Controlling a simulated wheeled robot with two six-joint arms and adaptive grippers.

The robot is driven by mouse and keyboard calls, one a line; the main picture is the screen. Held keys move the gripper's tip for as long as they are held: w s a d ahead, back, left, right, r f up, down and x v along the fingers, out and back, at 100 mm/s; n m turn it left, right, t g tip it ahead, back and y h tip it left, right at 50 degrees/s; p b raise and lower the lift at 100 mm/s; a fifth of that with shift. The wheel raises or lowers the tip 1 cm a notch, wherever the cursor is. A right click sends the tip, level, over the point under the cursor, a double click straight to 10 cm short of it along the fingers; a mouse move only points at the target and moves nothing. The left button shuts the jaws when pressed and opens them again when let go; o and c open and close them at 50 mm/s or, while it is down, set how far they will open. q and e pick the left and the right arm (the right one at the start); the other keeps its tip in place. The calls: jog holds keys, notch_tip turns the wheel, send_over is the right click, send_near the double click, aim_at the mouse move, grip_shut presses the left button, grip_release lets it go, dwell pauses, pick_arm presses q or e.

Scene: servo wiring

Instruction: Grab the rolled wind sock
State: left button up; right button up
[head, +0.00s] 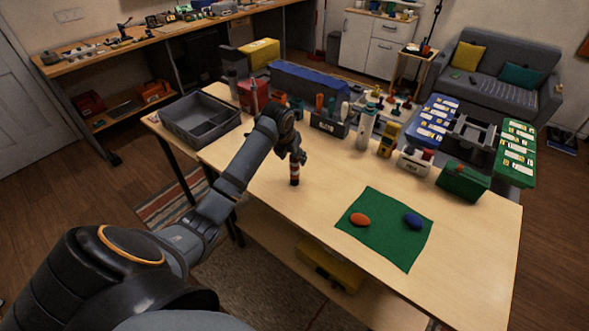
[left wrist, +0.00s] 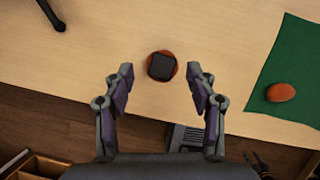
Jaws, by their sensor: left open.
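The rolled wind sock (head: 294,175) stands upright on the wooden table as a small roll with red and pale stripes, left of the green mat. In the left wrist view I look down on its round orange-red end with a dark square top (left wrist: 161,67). My left gripper (head: 296,157) points down just above it, and its upper part is partly hidden by the gripper. In the left wrist view the two fingers of the gripper (left wrist: 160,76) are spread, with the roll between and slightly beyond the tips. The fingers do not touch it. My right gripper is not in view.
A green mat (head: 385,252) with an orange-red oval (head: 360,219) and a blue oval (head: 413,221) lies to the right. A grey tray (head: 203,133) stands at the left end. Bottles, tools and boxes line the back edge. The table around the roll is clear.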

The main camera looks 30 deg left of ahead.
aim_at(294, 162)
pick_arm(q)
jog(key=x, duration=0.4)
jog(key=shift+d+p, duration=0.15)
jog(key=shift+p, duration=0.2)
grip_shut()
jog(key=shift+r, duration=0.15)
